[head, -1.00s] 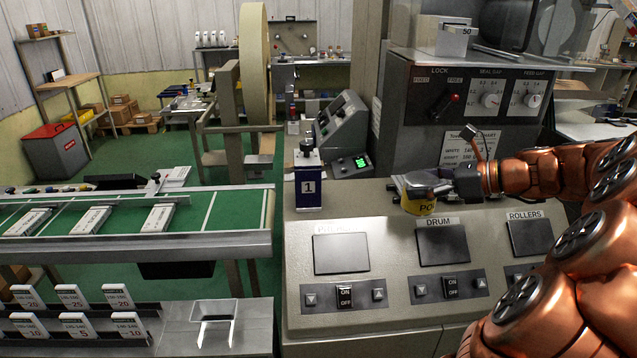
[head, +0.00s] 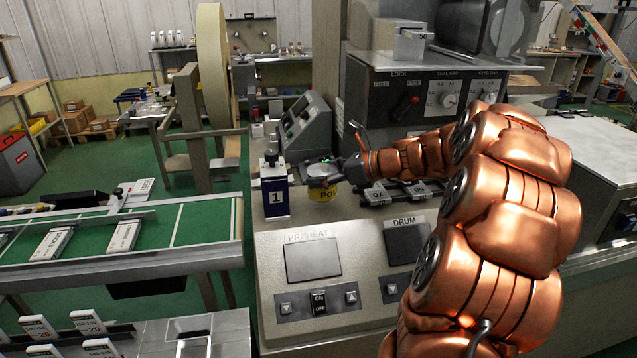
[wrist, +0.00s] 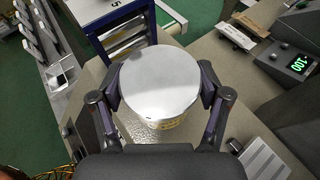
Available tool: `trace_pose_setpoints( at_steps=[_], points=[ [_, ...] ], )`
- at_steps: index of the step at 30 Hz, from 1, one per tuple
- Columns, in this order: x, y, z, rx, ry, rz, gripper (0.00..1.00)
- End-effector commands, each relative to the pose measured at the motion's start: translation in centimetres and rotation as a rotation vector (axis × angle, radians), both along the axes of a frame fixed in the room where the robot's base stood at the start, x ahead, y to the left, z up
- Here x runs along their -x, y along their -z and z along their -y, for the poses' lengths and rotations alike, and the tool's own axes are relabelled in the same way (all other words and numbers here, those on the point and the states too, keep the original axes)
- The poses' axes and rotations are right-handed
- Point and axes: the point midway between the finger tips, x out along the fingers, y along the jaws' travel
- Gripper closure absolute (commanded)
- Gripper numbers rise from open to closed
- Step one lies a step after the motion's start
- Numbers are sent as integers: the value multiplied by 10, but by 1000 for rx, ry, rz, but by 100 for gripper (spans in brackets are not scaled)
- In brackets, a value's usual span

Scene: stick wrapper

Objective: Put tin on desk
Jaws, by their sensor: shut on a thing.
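The tin (head: 322,193) is a short round can with a yellow label and a silver lid. My gripper (head: 328,176) is shut on it, just right of a dark blue box marked 1 (head: 275,197), over the back of the grey machine console. In the wrist view the tin's lid (wrist: 160,82) sits between both fingers of my gripper (wrist: 160,90), upright. I cannot tell whether the tin's base touches the console top. Which surface is the desk is not clear from the frames.
A console with PREHEAT and DRUM panels (head: 312,258) lies in front. A green conveyor (head: 190,220) runs at the left. A control box with a green display (head: 303,125) stands behind the tin. Dark labelled pieces (head: 400,191) lie to its right.

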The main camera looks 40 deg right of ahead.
Motion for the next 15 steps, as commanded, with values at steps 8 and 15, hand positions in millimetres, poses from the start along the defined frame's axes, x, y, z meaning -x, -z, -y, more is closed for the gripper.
trace_pose_setpoints(
  at_steps=[8, 15],
  points=[
    [-12, 21, -7, -8, 0, -3, 72],
    [-12, 36, -6, -1, 0, 0, 72]
  ],
)
